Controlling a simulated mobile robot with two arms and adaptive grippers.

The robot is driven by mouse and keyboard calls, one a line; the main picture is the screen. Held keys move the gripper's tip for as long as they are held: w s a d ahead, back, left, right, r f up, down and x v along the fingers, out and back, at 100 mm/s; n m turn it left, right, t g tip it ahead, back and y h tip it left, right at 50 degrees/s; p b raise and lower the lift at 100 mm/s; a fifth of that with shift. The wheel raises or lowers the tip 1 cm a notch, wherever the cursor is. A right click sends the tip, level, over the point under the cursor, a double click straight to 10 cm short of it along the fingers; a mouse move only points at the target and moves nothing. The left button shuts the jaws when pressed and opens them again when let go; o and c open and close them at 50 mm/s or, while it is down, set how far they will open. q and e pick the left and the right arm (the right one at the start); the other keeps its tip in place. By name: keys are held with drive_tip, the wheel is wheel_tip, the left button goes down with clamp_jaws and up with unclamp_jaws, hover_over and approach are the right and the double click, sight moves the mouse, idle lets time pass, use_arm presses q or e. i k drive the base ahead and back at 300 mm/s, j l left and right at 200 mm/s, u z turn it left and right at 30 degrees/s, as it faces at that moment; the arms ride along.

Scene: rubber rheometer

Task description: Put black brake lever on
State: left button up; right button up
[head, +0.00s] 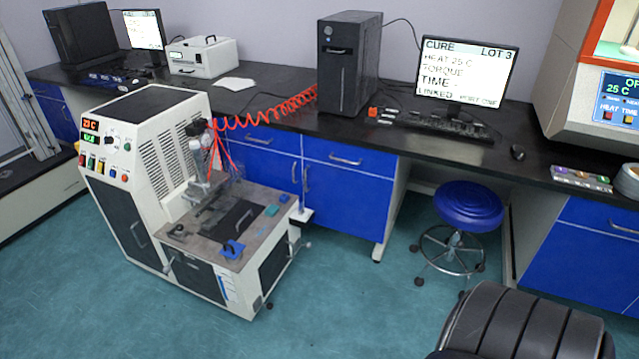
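I cannot clearly make out a black brake lever in the head view. A white machine on casters (150,120) stands on the floor at left centre, with a sloped control panel and red and green displays. Its low front deck (262,226) carries small dark and blue parts. A small dark piece (178,230) lies at the deck's left edge; it is too small to identify. Metal handles stick out at the deck's front and right sides. A black caster (270,306) shows under the front corner; any lever on it is too small to tell. Neither of my grippers is in view.
A black-topped bench (290,118) with blue drawers runs behind the machine. A blue stool (468,206) stands right of centre. A black ribbed chair-like shape (525,325) fills the lower right. The teal floor is open in front of the machine.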

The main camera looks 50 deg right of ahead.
sight(269, 306)
drive_tip(key=z, duration=1)
